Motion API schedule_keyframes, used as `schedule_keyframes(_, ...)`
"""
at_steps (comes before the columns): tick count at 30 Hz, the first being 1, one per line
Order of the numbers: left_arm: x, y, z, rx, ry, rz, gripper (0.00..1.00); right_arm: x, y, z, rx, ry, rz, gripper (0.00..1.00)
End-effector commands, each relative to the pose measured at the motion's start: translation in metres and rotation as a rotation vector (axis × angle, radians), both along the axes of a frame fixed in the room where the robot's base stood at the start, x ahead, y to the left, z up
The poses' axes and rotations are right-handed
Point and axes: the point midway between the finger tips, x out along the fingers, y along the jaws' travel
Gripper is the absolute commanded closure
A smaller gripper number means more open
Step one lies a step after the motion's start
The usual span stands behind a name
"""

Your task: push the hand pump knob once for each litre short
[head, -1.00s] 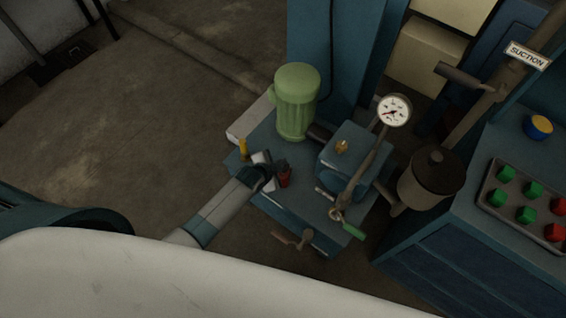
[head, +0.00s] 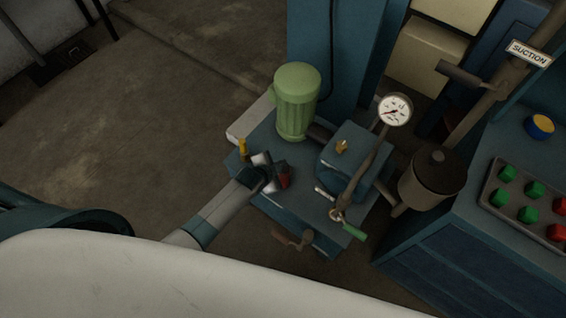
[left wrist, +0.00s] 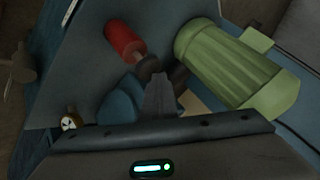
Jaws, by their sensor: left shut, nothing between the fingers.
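A small red cylinder (head: 284,178) stands on the blue machine deck (head: 262,131) in the head view. In the left wrist view the red cylinder (left wrist: 122,38) has a dark round end (left wrist: 149,67), which looks like the hand pump's knob. My left gripper (head: 270,170) is shut and empty, just left of the red cylinder in the head view. In the left wrist view its fingers (left wrist: 159,92) point at the dark round end, very close to it. I cannot tell whether they touch. My right gripper is not in view.
A green ribbed motor (head: 297,105) stands behind the gripper. A yellow fitting (head: 243,149) is left of it. A blue housing (head: 354,158), a dial gauge (head: 394,110) and a green-handled lever (head: 354,231) are to the right.

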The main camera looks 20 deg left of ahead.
Motion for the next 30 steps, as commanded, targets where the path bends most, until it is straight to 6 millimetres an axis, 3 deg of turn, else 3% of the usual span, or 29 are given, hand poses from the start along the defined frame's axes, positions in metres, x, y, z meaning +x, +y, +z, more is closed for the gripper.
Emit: schedule_keyframes(30, -0.0014, 0.0007, -0.0124, 0.002, 0.005, 0.000, 1.00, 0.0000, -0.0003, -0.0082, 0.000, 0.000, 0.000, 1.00)
